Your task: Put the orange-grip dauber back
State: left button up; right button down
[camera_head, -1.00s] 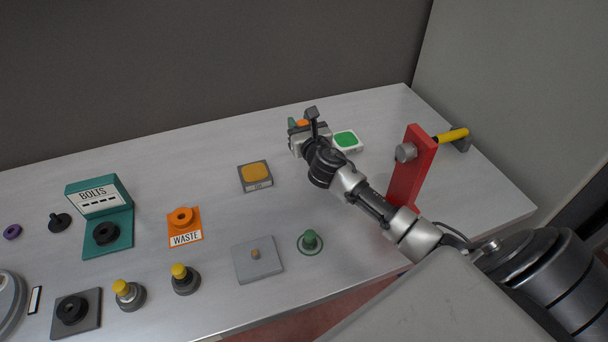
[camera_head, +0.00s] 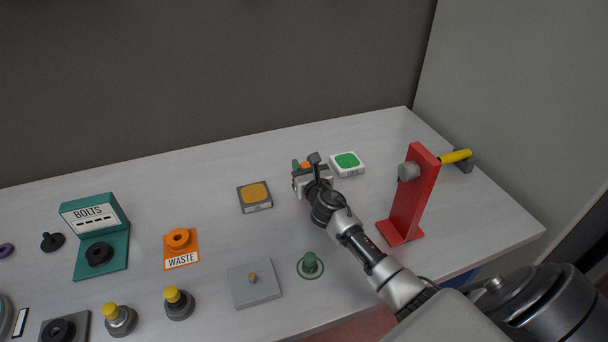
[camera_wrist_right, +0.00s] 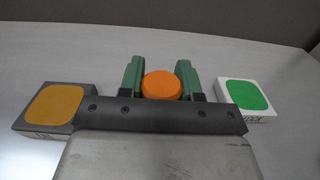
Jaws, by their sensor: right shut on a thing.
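The orange-grip dauber shows as a round orange cap (camera_wrist_right: 162,85) between the green fingers of my right gripper (camera_wrist_right: 160,74) in the wrist view. The gripper is shut on it. In the head view my right gripper (camera_head: 303,168) is between the orange-topped grey box (camera_head: 255,197) and the green-topped white box (camera_head: 347,163), with a bit of orange (camera_head: 306,165) showing at the fingers. The dauber's lower end is hidden, so I cannot tell whether it touches the table. My left gripper is out of view.
A red stand (camera_head: 412,198) with a yellow-handled tool (camera_head: 456,156) is right of my arm.

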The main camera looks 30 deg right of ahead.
jog(key=shift+f, duration=0.75)
jog(key=shift+f+b, duration=0.15)
jog(key=shift+b, duration=0.2)
jog(key=c, duration=0.8)
grip_release()
